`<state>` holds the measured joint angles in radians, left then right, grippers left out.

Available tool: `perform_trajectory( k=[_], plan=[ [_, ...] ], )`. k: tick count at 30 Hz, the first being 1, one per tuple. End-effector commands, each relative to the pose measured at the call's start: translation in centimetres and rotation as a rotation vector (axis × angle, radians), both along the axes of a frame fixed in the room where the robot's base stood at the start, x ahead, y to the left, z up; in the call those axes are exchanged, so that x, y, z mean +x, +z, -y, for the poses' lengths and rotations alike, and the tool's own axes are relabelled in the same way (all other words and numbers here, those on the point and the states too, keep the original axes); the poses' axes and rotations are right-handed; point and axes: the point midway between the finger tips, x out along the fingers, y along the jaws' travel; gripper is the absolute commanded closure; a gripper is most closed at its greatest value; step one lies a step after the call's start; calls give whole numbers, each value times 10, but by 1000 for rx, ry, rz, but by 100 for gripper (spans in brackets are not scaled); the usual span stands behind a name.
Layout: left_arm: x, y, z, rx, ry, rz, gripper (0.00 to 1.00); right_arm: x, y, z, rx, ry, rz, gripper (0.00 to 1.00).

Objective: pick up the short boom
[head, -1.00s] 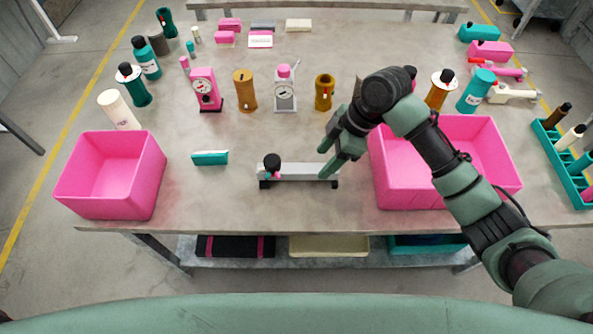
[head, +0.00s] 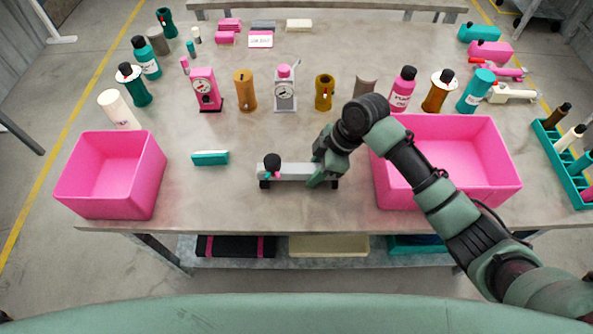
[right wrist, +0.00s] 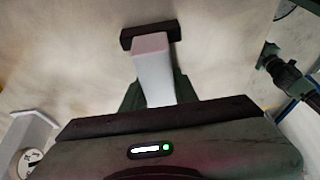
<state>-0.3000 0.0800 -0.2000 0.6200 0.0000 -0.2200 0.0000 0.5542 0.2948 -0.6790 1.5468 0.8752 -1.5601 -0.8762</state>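The short boom appears to be the pale grey bar (head: 286,172) lying left to right near the front of the table. Dark feet are under its ends, and a black round knob with small pink and teal parts is at its left end. My right gripper (head: 320,170) is down at the bar's right part, with green fingers on either side of it, and looks open. In the right wrist view the bar (right wrist: 154,75) runs between the fingers to a dark foot; contact is unclear.
A pink bin (head: 450,205) stands close right of my right gripper and another pink bin (head: 105,200) at the left. A small teal block (head: 210,158) lies left of the bar. Bottles, a pink gauge unit (head: 205,88) and brown cylinders stand behind. The table between is clear.

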Motion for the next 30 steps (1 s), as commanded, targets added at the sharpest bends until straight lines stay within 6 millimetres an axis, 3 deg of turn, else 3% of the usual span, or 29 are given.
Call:
perform_trajectory(
  k=[12, 24, 30],
  plan=[
    [0, 0, 0, 0, 0, 0, 41, 1, 7, 0, 2, 1, 4, 100],
    [0, 0, 0, 0, 0, 0, 41, 1, 80, 0, 2, 1, 6, 100],
    [0, 0, 0, 0, 0, 0, 41, 1, 100, 0, 2, 0, 2, 100]
  ],
)
